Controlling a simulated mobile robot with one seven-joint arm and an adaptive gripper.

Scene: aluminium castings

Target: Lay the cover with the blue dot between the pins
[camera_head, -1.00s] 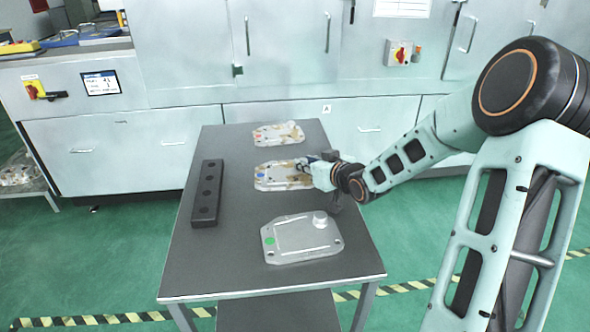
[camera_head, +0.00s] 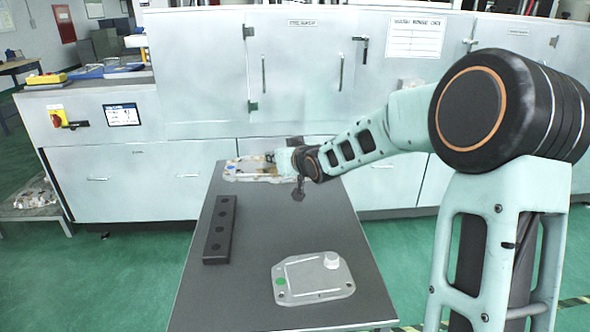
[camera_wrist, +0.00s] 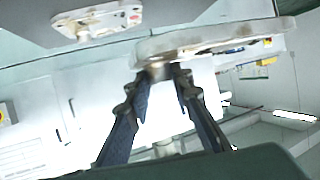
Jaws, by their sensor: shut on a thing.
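The cover with the blue dot (camera_head: 240,174) is a flat, pale metal casting with brown stains. My gripper (camera_head: 273,158) is shut on its right end in the head view, and the cover appears raised over the far end of the table. In the wrist view the held cover (camera_wrist: 205,40) spans the top middle, its edge between the fingertips (camera_wrist: 165,70). A cover with a red dot (camera_wrist: 100,20) shows at the top left there; in the head view it is mostly or wholly hidden. I make out no pins in either view.
A cover with a green dot (camera_head: 313,278) and a raised round boss lies near the table's front. A black bar with holes (camera_head: 220,230) lies along the left edge. The middle of the table (camera_head: 285,220) is clear. A pale machine cabinet (camera_head: 130,180) stands behind.

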